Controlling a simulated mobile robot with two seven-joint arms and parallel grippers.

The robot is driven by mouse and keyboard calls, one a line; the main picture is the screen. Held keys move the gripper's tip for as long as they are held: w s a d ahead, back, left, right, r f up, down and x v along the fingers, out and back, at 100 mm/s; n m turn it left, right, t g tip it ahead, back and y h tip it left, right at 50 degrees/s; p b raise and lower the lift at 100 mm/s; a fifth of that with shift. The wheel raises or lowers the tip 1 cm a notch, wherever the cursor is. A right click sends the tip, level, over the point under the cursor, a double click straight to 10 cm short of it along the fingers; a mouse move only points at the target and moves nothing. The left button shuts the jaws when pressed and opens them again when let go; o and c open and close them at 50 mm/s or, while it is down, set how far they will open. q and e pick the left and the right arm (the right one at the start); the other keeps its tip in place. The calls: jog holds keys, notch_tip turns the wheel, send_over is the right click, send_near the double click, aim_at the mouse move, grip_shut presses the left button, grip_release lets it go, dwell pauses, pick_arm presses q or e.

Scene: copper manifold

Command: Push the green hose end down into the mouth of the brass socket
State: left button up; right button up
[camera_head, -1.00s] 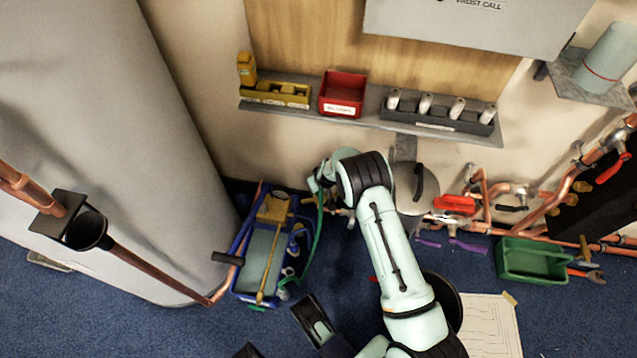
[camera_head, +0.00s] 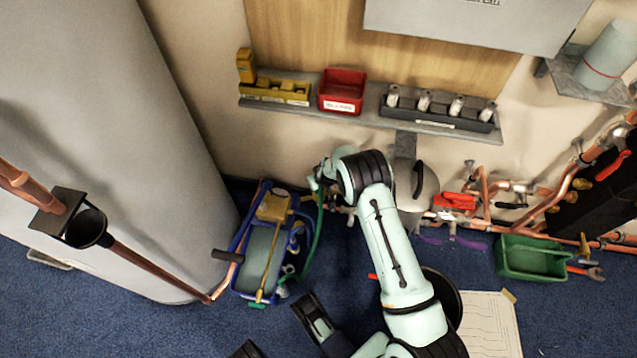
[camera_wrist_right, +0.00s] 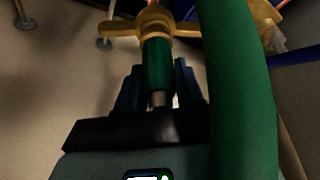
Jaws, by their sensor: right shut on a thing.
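My right gripper (camera_wrist_right: 158,68) is shut on the green hose end (camera_wrist_right: 157,58), with a dark blue finger on each side. A bare metal bit shows below the hose between the fingers. The hose end meets the collar of the brass socket (camera_wrist_right: 152,27) at the top of the wrist view; I cannot tell how deep it sits. The hose's thick loop (camera_wrist_right: 240,95) passes close on the right. In the head view the hose (camera_head: 317,235) hangs beside the blue caddy, and the wrist hides the socket. My left gripper (camera_head: 277,324) is at the bottom edge, fingers apart, empty.
A blue caddy (camera_head: 237,275) stands on the blue carpet by a big grey cylinder (camera_head: 130,150). Copper pipes (camera_head: 562,205) and a green tray (camera_head: 532,260) lie to the right. A shelf (camera_head: 375,116) with a red bin (camera_head: 342,92) is on the wall.

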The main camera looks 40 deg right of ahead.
jog(key=shift+f, duration=0.55)
jog(key=o, duration=1.2)
pick_arm(q)
jog(key=w+d+r+t+p, duration=0.1)
jog(key=w+r+t+p, duration=0.2)
jog(key=w+r, duration=0.3)
jog(key=w+p, duration=0.1)
jog(key=w, duration=0.2)
jog(key=shift+w+m+p, duration=0.15)
jog(key=shift+m+p, duration=0.15)
jog(key=shift+p, duration=0.1)
pick_arm(e)
jog(key=v, duration=1.3)
jog(key=shift+r, duration=0.2)
pick_arm(q)
jog(key=shift+d, duration=0.1)
